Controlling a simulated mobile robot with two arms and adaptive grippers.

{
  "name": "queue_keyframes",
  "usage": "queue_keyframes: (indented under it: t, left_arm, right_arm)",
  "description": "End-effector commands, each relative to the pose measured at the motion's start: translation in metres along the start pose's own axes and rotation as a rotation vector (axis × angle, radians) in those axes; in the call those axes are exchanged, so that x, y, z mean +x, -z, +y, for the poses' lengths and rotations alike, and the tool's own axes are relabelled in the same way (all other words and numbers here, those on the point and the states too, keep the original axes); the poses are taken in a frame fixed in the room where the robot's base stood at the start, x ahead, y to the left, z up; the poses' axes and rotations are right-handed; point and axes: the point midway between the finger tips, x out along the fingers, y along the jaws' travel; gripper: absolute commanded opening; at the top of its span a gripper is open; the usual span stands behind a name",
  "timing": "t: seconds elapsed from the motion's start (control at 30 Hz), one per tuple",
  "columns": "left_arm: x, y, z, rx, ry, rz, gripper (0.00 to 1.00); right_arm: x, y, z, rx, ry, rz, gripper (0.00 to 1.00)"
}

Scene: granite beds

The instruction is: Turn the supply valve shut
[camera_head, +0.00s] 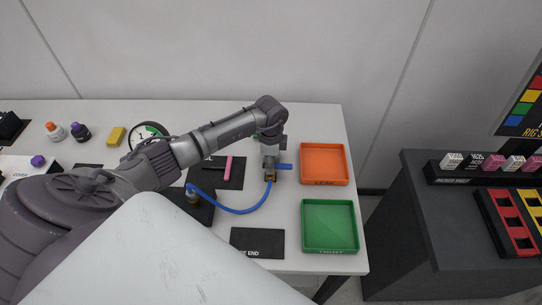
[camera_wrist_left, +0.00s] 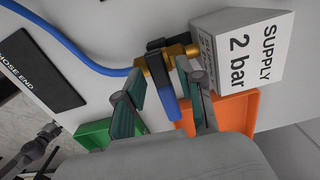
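The supply valve shows in the left wrist view as a brass body (camera_wrist_left: 178,51) with a blue lever (camera_wrist_left: 166,99). It sits beside a grey block (camera_wrist_left: 243,48) labelled "SUPPLY 2 bar". A blue hose (camera_wrist_left: 78,57) runs to the valve; the hose (camera_head: 242,211) also curves over the table in the head view. My left gripper (camera_wrist_left: 160,82) is open at the valve, one finger on each side of the blue lever, with gaps visible beside it. In the head view the left gripper (camera_head: 270,172) hides most of the valve; the lever (camera_head: 285,166) sticks out to the right.
An orange tray (camera_head: 324,146) and a green tray (camera_head: 357,226) stand at the table's right edge. A black "hose end" mat (camera_head: 258,240) lies in front. A pink-handled tool (camera_head: 228,168), a round gauge (camera_head: 146,131) and a yellow block (camera_head: 116,136) lie further left.

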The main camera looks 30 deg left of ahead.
Motion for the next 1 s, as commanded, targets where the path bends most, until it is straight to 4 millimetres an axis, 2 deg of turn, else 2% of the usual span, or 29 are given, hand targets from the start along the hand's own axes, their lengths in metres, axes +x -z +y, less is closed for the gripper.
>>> queue_keyframes:
  t: [0.2,0.43,0.83,1.0]
  left_arm:
    - [-0.029,0.000,0.000,0.001,0.001,0.001,0.38]
    - [-0.055,0.000,0.000,0.001,0.001,0.001,0.38]
    - [-0.059,0.000,0.000,0.001,0.001,0.000,0.38]
    - [-0.076,0.000,-0.002,0.001,0.005,0.002,0.38]
  right_arm:
    - [-0.026,0.002,0.001,0.000,0.000,0.000,0.61]
    - [-0.047,0.004,0.001,0.000,0.000,0.000,0.61]
    - [-0.048,0.005,0.002,-0.001,-0.001,0.000,0.61]
    - [-0.048,0.005,0.001,-0.001,0.000,0.000,0.61]
